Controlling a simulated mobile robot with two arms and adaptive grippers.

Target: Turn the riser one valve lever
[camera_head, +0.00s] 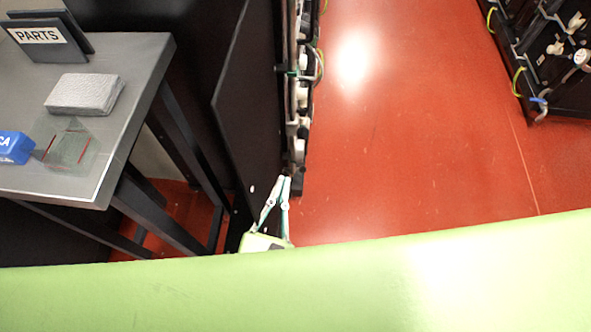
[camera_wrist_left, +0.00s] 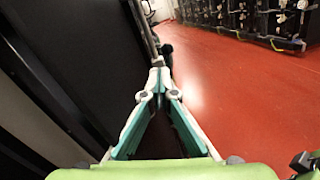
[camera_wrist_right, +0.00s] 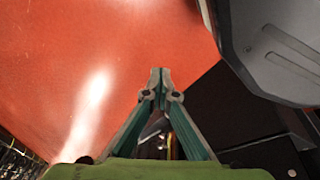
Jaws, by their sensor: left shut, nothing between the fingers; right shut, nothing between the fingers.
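I cannot make out the riser one valve lever in any view. My left gripper (camera_head: 284,180) is shut and empty, beside the near end of a dark panel and rack in the head view. In the left wrist view its closed fingertips (camera_wrist_left: 159,70) are in front of the red floor and the rack's edge. My right gripper (camera_wrist_right: 160,74) is shut and empty in the right wrist view, with red floor behind its tips. It is not seen in the head view.
A grey metal table (camera_head: 150,70) at the left bears a PARTS sign (camera_head: 38,36), a grey block (camera_head: 84,94), a blue item (camera_head: 14,147) and a clear piece. A dark panel (camera_head: 250,100) borders a rack (camera_head: 300,95). Another rack (camera_head: 555,75) stands far right. Red floor (camera_head: 420,120) between is clear.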

